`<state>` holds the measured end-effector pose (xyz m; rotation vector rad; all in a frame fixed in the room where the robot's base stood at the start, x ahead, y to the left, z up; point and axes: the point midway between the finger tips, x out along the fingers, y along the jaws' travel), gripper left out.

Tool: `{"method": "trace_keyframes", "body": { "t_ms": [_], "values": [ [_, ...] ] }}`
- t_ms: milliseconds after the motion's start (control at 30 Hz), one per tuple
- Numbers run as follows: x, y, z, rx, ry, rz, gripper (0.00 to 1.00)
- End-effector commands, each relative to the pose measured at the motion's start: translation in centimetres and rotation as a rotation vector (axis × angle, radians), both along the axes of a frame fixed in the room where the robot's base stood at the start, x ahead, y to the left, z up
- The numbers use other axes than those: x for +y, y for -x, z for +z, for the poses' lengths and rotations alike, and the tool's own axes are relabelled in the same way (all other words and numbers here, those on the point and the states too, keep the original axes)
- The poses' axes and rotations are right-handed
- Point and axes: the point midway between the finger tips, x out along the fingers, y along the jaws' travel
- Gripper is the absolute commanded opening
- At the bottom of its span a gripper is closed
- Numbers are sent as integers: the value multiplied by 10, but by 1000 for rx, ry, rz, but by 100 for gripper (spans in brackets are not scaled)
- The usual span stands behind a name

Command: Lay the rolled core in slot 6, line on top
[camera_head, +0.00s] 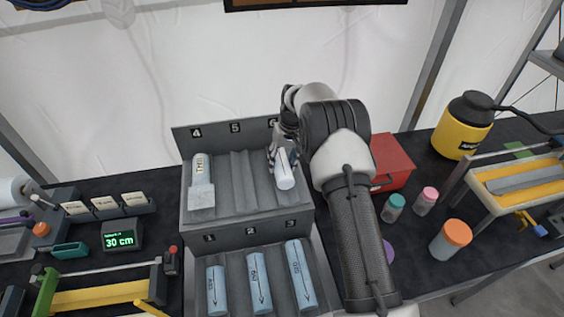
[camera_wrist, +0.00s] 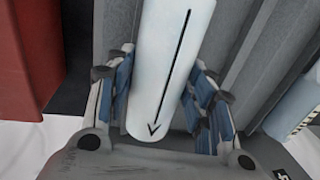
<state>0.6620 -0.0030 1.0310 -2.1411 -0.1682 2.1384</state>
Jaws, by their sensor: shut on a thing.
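My gripper (camera_head: 282,158) is shut on the rolled core (camera_head: 285,180), a pale blue-white cylinder, at the right of the rack's upper tier under the partly hidden 6. In the wrist view the core (camera_wrist: 170,55) lies between my fingers, and its dark arrow line faces the camera. The core runs roughly along the grooves. I cannot tell whether it touches the bottom of slot 6. The grey rack (camera_head: 235,193) has slots 4, 5 and 6 above and 1, 2 and 3 below. Slot 5 is empty.
A core (camera_head: 201,172) with a pale block at its front lies in slot 4. Blue arrow-marked cores (camera_head: 259,284) fill slots 1 to 3. A display (camera_head: 122,237) reads 30 cm.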

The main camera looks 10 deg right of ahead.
Motion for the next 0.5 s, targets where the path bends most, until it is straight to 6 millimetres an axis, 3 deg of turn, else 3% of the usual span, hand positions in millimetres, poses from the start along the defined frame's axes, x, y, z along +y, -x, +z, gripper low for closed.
{"method": "trace_keyframes", "body": {
  "t_ms": [433, 467, 500],
  "values": [
    [0, -1, -5, -2, 0, 0, 5],
    [0, -1, -5, -2, 0, 0, 51],
    [0, -1, -4, -2, 0, 0, 53]
  ]
}}
